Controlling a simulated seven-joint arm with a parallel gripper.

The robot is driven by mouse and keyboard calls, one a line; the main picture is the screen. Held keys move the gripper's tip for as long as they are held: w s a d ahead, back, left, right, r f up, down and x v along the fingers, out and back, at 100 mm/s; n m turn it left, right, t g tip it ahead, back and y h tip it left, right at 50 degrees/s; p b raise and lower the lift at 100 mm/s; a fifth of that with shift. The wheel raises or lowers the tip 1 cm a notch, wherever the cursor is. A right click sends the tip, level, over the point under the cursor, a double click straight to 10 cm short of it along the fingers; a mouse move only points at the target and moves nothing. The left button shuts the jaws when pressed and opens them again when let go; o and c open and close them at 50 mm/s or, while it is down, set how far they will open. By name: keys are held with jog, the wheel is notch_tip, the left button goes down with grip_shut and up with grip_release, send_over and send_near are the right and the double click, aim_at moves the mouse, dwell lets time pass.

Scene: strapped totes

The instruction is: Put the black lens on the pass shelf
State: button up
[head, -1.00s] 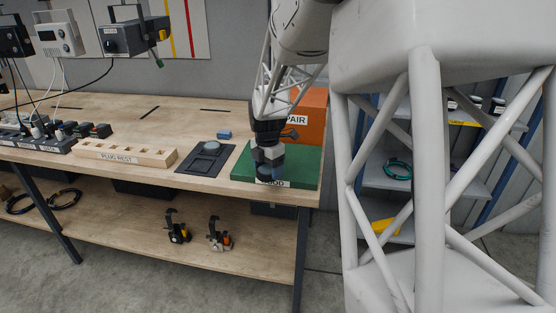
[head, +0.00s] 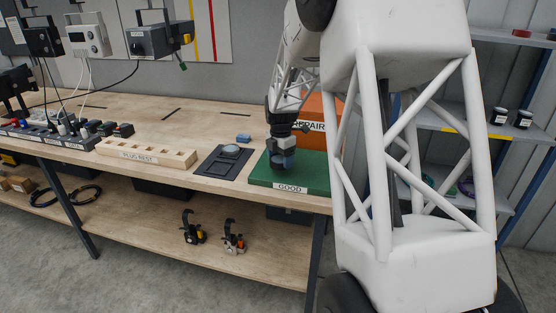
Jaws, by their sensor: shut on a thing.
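My gripper (head: 284,158) points down over the green pad marked GOOD (head: 315,183) at the right end of the bench. It is shut on a small dark thing (head: 279,168), which looks like the black lens, mostly hidden by the fingers. I cannot tell whether that thing touches the pad or hangs just above it. A shelf rack with a yellow-marked shelf edge (head: 452,130) stands at the right, partly behind my arm. No pass label is readable on it.
The orange REPAIR box (head: 318,107) stands close behind my gripper. Dark jars (head: 498,116) stand on the rack. The bench's middle is clear.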

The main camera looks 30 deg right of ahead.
aim_at(278, 159)
jog(key=shift+w+d+f, duration=0.1)
jog(key=shift+w+d, duration=0.2)
jog(key=shift+w, duration=0.55)
jog(key=shift+w+d+f, duration=0.1)
jog(key=shift+w+d, duration=0.25)
jog(key=shift+w, duration=0.5)
jog(key=shift+w+d+f, duration=0.1)
jog(key=shift+w+d, duration=0.2)
jog(key=shift+w, duration=0.55)
jog(key=shift+f, duration=1.7)
jog(key=shift+f, duration=0.15)
jog(key=o, duration=1)
jog(key=shift+o, duration=0.2)
notch_tip(278, 159, up, 12)
